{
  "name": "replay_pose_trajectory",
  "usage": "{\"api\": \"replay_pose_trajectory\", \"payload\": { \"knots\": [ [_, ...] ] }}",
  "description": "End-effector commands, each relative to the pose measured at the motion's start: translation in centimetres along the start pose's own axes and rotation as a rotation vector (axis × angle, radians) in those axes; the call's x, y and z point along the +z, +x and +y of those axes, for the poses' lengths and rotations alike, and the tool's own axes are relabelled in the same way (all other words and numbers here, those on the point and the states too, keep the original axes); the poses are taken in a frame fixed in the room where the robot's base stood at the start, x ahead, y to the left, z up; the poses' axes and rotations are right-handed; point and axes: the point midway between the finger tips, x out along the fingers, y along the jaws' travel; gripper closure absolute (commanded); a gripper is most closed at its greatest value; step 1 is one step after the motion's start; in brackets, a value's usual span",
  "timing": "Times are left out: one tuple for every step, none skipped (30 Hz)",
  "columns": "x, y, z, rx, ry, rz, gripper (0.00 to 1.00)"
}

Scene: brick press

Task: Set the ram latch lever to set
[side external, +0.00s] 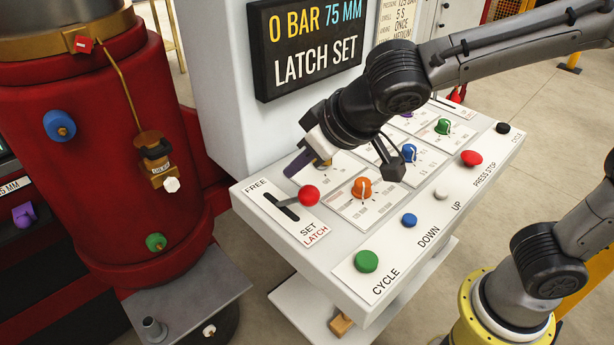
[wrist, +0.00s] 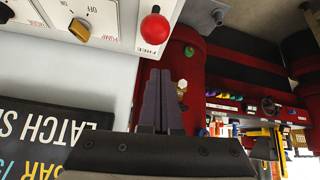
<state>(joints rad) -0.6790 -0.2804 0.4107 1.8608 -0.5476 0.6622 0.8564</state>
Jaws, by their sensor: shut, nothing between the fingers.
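The ram latch lever ends in a red ball knob (side external: 308,195) beside a dark slot in the console's near left panel (side external: 285,212). The slot runs between the FREE and SET labels. The lever leans toward the SET end, and the display (side external: 318,45) reads "0 BAR 75 MM LATCH SET". My gripper (side external: 297,165) is shut and empty, behind the knob and apart from it. In the wrist view, my closed fingers (wrist: 160,72) point toward the red knob (wrist: 154,28), with a gap between; the slot is hidden there.
An orange dial (side external: 361,188) sits right of the lever, with blue and green dials beyond. Round buttons, including green CYCLE (side external: 366,261) and red PRESS STOP (side external: 471,158), line the console's front. A red press body (side external: 105,150) stands at left. Space above the lever is clear.

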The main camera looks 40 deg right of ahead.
Motion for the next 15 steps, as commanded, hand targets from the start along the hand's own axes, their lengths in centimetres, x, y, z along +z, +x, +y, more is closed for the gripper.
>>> {"api": "replay_pose_trajectory", "payload": {
  "knots": [
    [-0.6, -0.6, -0.1, -0.003, 0.000, 0.008, 1.00],
    [0.1, -1.1, -0.2, -0.005, -0.002, 0.008, 1.00],
    [0.6, -1.8, -0.3, -0.007, -0.004, 0.010, 1.00],
    [1.0, -2.3, -0.3, -0.006, -0.003, 0.011, 1.00],
    [1.3, -2.7, -0.4, -0.008, -0.004, 0.013, 1.00],
    [1.8, -3.4, -0.5, -0.008, -0.004, 0.014, 1.00],
    [2.2, -3.8, -0.6, -0.008, -0.005, 0.014, 1.00],
    [2.6, -4.3, -0.6, -0.009, -0.003, 0.015, 1.00],
    [3.1, -4.9, -0.7, -0.009, -0.004, 0.015, 1.00],
    [3.5, -5.3, -0.8, -0.009, -0.004, 0.016, 1.00],
    [3.8, -5.7, -0.8, -0.008, -0.004, 0.016, 1.00],
    [4.2, -6.2, -0.9, -0.009, -0.004, 0.017, 1.00],
    [4.5, -6.5, -0.9, -0.008, -0.002, 0.017, 1.00],
    [4.7, -6.8, -1.0, -0.008, -0.003, 0.017, 1.00],
    [5.0, -7.0, -1.0, -0.007, -0.001, 0.016, 1.00]
  ]
}}
